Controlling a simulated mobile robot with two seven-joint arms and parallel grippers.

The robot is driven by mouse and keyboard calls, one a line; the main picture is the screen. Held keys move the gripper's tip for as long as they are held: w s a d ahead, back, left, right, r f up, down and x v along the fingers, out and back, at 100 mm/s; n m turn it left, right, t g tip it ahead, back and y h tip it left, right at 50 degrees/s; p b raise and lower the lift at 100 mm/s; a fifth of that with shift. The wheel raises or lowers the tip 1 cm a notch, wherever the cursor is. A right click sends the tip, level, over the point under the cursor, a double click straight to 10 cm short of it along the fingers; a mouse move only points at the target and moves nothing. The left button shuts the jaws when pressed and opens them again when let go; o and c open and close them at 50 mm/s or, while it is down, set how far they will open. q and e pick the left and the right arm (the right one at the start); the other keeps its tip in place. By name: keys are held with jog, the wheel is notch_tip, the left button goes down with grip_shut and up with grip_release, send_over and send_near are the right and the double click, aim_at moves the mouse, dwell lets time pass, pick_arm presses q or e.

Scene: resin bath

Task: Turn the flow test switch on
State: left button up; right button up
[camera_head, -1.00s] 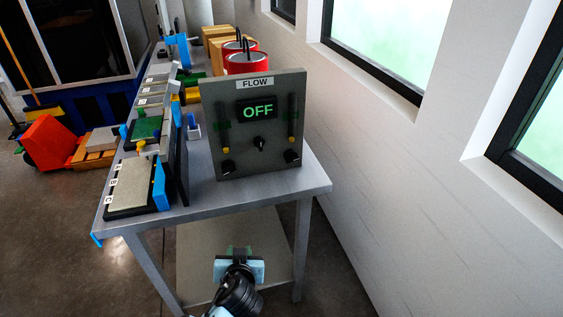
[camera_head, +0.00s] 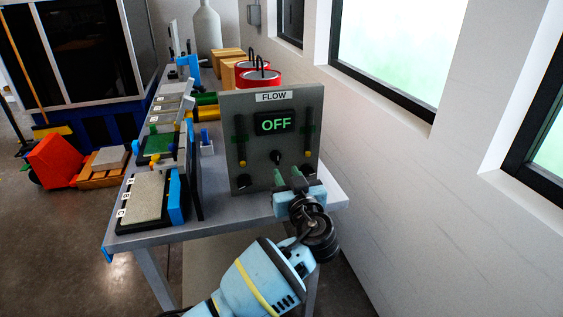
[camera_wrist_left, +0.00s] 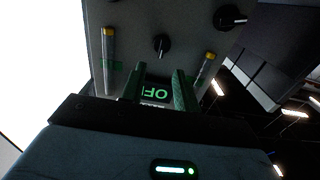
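The grey FLOW panel (camera_head: 237,128) stands upright on the bench, its display (camera_head: 274,123) reading a green OFF. A small black rotary switch (camera_head: 276,157) sits centrally below the display; it also shows in the wrist view (camera_wrist_left: 161,44). My left gripper (camera_head: 289,174) is in front of the panel's lower part, just below and right of this switch. Its green fingers (camera_wrist_left: 156,84) are apart with nothing between them, and the upside-down display shows behind them in the wrist view. The fingers appear clear of the switch. The right lower knob is hidden in the head view. My right gripper is out of view.
Black knobs sit at the panel's lower corners, one at left (camera_head: 244,180). Two clear tubes with yellow ends flank the display. Red cans (camera_head: 260,78) are behind the panel; a wall is right.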

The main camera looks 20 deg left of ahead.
aim_at(278, 158)
pick_arm(q)
jog(key=shift+x, duration=3.4)
jog(key=shift+c, duration=0.4)
grip_shut()
